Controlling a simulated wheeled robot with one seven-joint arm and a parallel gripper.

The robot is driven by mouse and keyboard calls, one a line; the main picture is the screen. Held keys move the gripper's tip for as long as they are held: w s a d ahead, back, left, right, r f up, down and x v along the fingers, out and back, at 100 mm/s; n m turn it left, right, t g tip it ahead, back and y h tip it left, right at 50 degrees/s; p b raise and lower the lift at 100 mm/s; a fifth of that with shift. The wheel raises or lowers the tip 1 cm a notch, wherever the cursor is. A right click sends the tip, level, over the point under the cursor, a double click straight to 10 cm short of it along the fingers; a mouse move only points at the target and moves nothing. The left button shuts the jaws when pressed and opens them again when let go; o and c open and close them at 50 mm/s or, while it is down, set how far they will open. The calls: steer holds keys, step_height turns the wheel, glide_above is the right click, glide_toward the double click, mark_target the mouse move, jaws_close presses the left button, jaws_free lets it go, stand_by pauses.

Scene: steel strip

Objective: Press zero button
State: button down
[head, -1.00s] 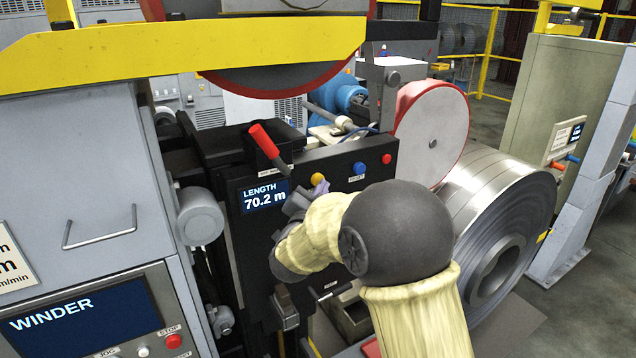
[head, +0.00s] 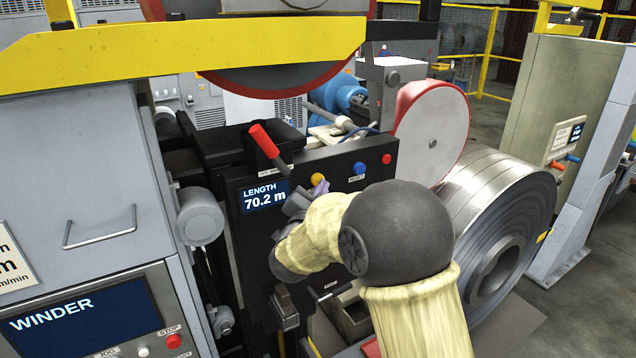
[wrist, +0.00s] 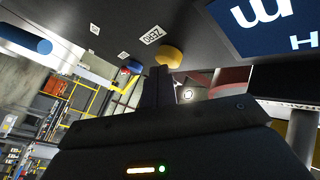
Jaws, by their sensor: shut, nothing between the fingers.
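The black panel (head: 335,160) carries a yellow button (head: 318,179), a blue button (head: 359,168) and a red button (head: 386,159) in a row. In the wrist view the yellow button (wrist: 170,55) sits beside a small white label (wrist: 152,36) that seems to read ZERO, seen at an angle. My gripper (head: 320,188) is shut and empty, its tips right at the yellow button. In the wrist view my fingers (wrist: 159,74) end just at the button's edge; I cannot tell whether they touch it. The length display (head: 264,197) reads 70.2 m.
A red-handled lever (head: 264,141) sticks up above the display. A steel coil (head: 500,225) stands to the right of my arm. A grey cabinet with a WINDER screen (head: 80,310) is at the left. A yellow beam (head: 180,52) crosses overhead.

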steer(key=shift+w, duration=0.1)
steer(key=shift+w+a, duration=0.25)
steer(key=shift+w, duration=0.05)
steer(key=shift+s+d+b, duration=0.1)
steer(key=shift+s+b, duration=0.05)
steer(key=shift+b, duration=0.45)
steer(key=shift+s+d, duration=0.15)
steer(key=shift+b, duration=0.3)
steer(key=s+d+b, duration=0.2)
steer(key=s, duration=0.1)
steer(key=s+d+b, duration=0.1)
steer(key=s, duration=0.1)
steer(key=shift+d+b, duration=0.15)
steer(key=shift+b, duration=0.2)
